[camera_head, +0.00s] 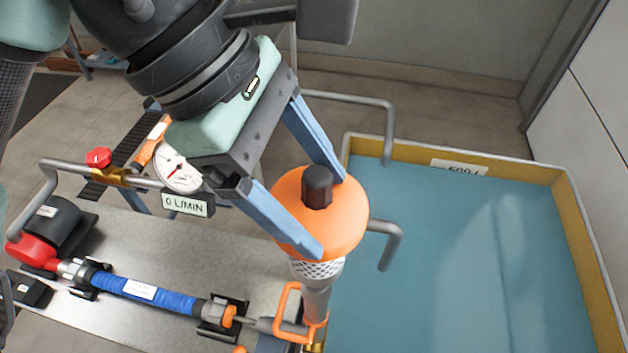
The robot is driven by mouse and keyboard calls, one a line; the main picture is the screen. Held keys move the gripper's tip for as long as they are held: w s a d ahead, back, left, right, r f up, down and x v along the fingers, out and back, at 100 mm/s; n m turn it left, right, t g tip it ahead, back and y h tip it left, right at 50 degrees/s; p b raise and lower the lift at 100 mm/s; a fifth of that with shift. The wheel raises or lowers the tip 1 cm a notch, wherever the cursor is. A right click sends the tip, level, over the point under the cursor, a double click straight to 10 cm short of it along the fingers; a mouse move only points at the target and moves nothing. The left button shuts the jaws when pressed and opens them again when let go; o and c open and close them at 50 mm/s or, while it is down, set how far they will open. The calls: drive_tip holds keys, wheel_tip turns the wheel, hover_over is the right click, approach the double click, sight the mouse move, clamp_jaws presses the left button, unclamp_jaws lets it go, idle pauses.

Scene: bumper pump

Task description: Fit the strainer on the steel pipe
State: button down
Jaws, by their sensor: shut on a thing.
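My gripper (326,212) is shut on an orange round body with a dark knob on top, which I take to be the strainer (345,225). One blue finger lies at its upper edge and the other at its lower left. A perforated pale band (317,268) and a grey tapered part show below the orange body. Two bent steel pipes hang with downturned ends by the tank: an upper steel pipe (388,125) and a lower steel pipe (388,246), partly hidden behind the orange body. The held thing is apart from the upper pipe; its contact with the lower one cannot be told.
A yellow-walled tank of blue water (574,225) fills the right. A metal bench (160,240) at left carries a blue hose (145,288), an orange clamp handle (284,312), a red-handled valve (99,158) and a gauge (177,171) reading "0 L/MIN" below.

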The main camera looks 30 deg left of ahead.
sight(309, 216)
wheel_tip(309, 216, down, 3)
drive_tip(key=b, duration=0.3)
drive_tip(key=shift+f, duration=0.2)
drive_tip(key=shift+f+b, duration=0.35)
drive_tip(key=shift+f, duration=0.35)
drive_tip(key=shift+s+d+p, duration=0.15)
drive_tip(key=shift+s+p, duration=0.05)
drive_tip(key=shift+p, duration=0.2)
drive_tip(key=shift+f+b, duration=0.55)
drive_tip(key=shift+f, duration=1.05)
idle(0.9)
unclamp_jaws()
